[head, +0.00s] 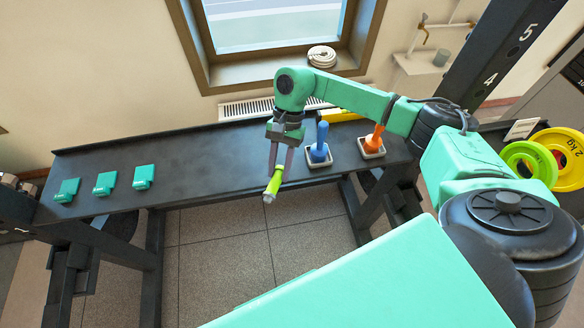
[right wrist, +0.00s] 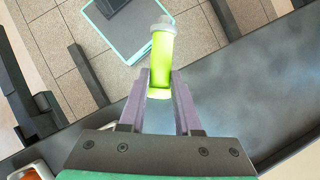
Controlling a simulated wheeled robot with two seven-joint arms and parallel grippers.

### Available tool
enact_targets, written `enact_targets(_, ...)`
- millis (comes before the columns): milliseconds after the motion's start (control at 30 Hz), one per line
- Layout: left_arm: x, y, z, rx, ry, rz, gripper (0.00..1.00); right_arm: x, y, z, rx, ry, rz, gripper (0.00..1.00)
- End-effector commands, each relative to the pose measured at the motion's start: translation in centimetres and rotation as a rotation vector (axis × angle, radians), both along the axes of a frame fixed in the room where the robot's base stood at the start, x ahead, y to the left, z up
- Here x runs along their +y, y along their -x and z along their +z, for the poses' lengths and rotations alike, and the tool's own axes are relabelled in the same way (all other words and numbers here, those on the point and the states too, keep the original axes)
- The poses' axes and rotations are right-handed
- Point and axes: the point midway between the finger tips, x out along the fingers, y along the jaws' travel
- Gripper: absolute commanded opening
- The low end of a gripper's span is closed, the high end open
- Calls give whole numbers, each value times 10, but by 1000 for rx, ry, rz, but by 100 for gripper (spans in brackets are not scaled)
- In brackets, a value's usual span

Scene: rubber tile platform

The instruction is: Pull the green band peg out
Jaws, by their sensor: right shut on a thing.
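The green peg (head: 272,187) is yellow-green with a pale grey tip. My right gripper (head: 276,170) is shut on it, and the peg hangs tilted at the table's front edge, clear of any holder. In the right wrist view the green peg (right wrist: 162,55) sticks out between the two fingertips of the right gripper (right wrist: 159,88). A blue peg (head: 319,145) stands upright in a pale square holder (head: 318,162) to the right of the gripper. An orange peg (head: 374,138) stands in another such holder (head: 371,154). My left gripper is not in view.
Several teal blocks (head: 143,177) lie on the left part of the dark table (head: 205,160). The table's middle is bare. A yellow object (head: 338,115) is at the back, partly hidden by my arm. Weight plates (head: 535,160) hang at the right.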

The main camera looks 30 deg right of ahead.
Motion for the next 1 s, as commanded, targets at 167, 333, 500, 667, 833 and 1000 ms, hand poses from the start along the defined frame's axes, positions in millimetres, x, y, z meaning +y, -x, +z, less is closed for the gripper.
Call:
enact_targets(167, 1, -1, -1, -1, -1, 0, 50, 1, -23, 6, -1, 1, -487, 0)
enact_targets(333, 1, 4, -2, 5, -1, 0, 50, -9, -50, 20, -7, 3, -971, 0)
enact_targets(500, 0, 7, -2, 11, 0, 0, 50, -22, -70, 35, -7, 5, -1308, 0)
enact_targets(667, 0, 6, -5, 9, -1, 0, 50, -27, -75, 35, -5, 8, -1400, 0)
enact_targets(833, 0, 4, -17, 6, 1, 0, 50, -26, -75, 16, -2, 9, -1399, 0)
enact_targets(1000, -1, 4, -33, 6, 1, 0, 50, -26, -74, -11, -1, 10, -1398, 0)
